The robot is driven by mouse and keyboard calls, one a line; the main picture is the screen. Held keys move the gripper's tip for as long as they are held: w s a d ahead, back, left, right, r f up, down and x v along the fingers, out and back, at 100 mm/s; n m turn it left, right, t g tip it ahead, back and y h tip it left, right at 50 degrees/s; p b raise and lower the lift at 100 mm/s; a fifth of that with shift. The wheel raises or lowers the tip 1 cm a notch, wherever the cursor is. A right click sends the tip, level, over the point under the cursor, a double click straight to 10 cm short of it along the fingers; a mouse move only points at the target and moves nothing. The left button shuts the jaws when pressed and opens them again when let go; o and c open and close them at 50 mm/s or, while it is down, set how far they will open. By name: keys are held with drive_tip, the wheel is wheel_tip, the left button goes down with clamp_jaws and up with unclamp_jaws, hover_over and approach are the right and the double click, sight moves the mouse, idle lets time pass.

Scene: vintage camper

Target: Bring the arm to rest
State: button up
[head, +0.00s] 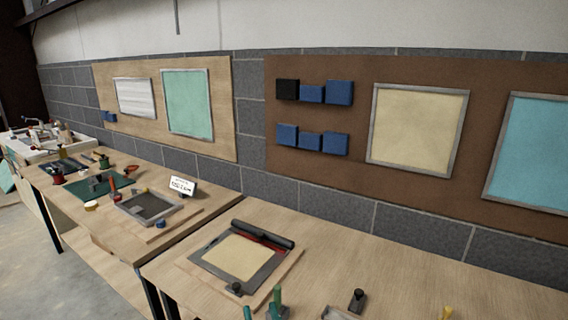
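Neither my arm nor my gripper shows in the head view, so I cannot tell the arm's pose or whether the gripper holds anything. The view looks down along wooden workbenches against a wall. The nearer bench (440,283) carries a framed board with a cream sheet (243,256) and a dark roller-like bar (262,234) along its far edge.
The farther bench (95,222) holds a grey-framed screen (149,206), a small white sign (183,186) and a green mat (108,184) with tools. Small upright items, including a dark one (357,300), stand at the near edge. Grey floor (40,260) is open at left.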

drive_tip(key=s+d+f+m+g+h, duration=0.15)
drive_tip(key=s+f+m+h, duration=0.45)
drive_tip(key=s+f, duration=1.05)
drive_tip(key=s+d+f+n+g, duration=0.1)
drive_tip(key=s+n, duration=0.1)
drive_tip(key=s, duration=0.7)
drive_tip(key=s+d+f+n+g, duration=0.1)
drive_tip(key=s+d+f+n, duration=0.1)
drive_tip(key=s, duration=0.8)
drive_tip(key=shift+s+d, duration=0.15)
drive_tip(key=shift+d, duration=0.05)
